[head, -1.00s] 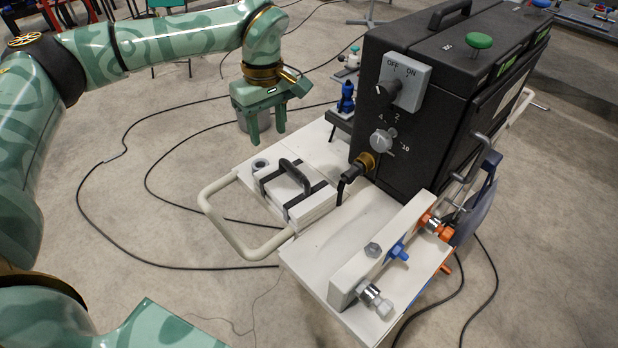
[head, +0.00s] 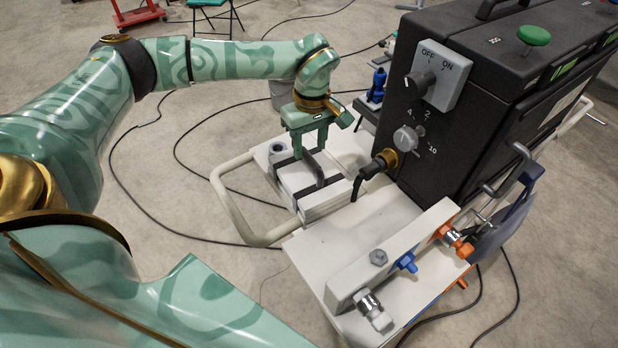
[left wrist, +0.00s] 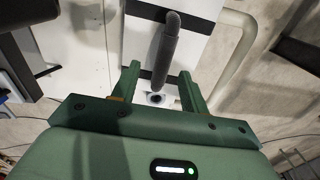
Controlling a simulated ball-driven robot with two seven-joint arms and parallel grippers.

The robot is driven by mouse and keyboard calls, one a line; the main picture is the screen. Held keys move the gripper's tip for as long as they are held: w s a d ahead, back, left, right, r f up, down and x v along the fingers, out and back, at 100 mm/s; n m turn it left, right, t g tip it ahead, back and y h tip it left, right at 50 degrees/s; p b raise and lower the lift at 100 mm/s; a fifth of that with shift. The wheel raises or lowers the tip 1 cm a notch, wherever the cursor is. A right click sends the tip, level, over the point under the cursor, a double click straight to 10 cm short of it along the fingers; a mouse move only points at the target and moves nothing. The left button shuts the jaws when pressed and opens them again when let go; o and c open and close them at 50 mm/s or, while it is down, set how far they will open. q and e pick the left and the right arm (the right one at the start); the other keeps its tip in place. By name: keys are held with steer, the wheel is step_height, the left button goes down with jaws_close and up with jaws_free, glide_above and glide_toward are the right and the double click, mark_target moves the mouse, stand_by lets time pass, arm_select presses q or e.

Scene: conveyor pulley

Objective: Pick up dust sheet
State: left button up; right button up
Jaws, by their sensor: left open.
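A flat white bundle (head: 291,178) with dark straps and an upright dark handle (head: 315,170) lies on the cart's left part; it looks like the folded dust sheet. The bundle also shows in the left wrist view (left wrist: 141,48). My left gripper (head: 310,148) is open just above and behind the handle, pointing down. In the left wrist view, the handle (left wrist: 166,48) runs between the fingers' lines, and nothing is gripped. I cannot tell whether a finger touches the bundle. My right gripper is not in view.
A black machine box (head: 480,110) with knobs stands close on the right. A pale looped rail (head: 226,205) curves around the cart's left end. A white bar with fittings (head: 395,258) is at the front. Black cables (head: 180,150) lie on the open floor.

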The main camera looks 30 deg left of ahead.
mark_target(309, 156)
arm_select(q)
steer(key=f, duration=0.5)
steer(key=shift+s+d+b, duration=0.1)
steer(key=shift+s+b, duration=0.2)
jaws_close()
steer(key=shift+r, duration=0.1)
stand_by(0.9)
